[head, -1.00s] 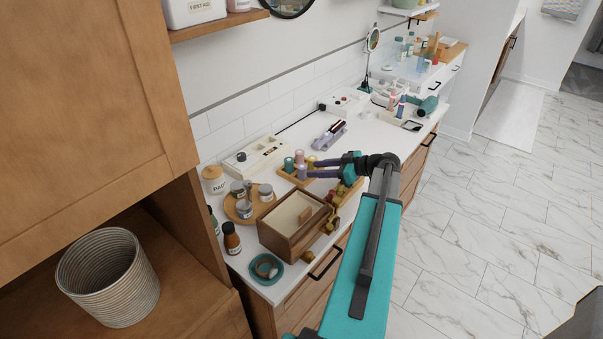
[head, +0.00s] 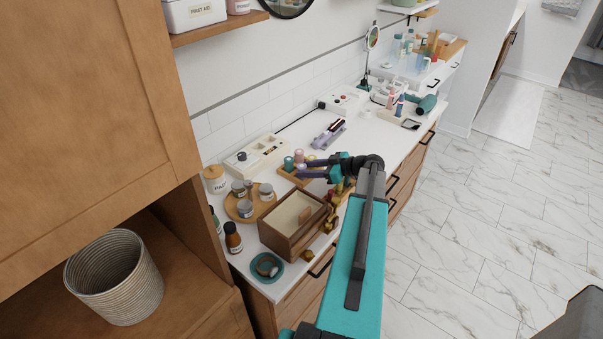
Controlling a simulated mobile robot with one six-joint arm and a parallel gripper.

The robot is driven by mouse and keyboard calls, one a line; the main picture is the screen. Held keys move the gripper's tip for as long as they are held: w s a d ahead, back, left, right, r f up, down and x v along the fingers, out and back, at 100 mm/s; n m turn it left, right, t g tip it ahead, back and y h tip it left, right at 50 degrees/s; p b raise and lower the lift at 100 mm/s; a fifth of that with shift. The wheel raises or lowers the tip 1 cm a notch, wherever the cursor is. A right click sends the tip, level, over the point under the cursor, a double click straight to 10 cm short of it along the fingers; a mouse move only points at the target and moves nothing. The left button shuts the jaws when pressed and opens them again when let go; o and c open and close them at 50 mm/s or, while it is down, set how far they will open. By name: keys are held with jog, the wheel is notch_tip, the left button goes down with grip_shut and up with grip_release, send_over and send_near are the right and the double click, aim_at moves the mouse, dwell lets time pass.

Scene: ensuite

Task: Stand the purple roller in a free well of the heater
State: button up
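The heater (head: 250,166) is a long cream box with a dark knob and wells in its top, against the tiled wall. Something small stands in or on it near its right end; I cannot tell which wells are free. A wooden tray (head: 285,174) in front of it holds several rollers, among them a teal one (head: 289,163) and a pink one (head: 299,156). My gripper (head: 301,170) reaches over this tray from the right, its two dark purple fingers spread apart. The purple roller is at the fingertips, partly hidden by them; I cannot tell whether they touch it.
An open wooden box (head: 290,232) stands in front of the tray. A round wooden board (head: 242,216) with several lidded jars is to its left. A teal dish (head: 267,267) is at the front edge. A purple styling tool (head: 328,135) lies farther back.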

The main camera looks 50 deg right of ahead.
jog(key=c, duration=0.8)
jog(key=shift+r, duration=0.1)
jog(key=shift+r+b, duration=1.85)
jog(key=shift+r, duration=3.05)
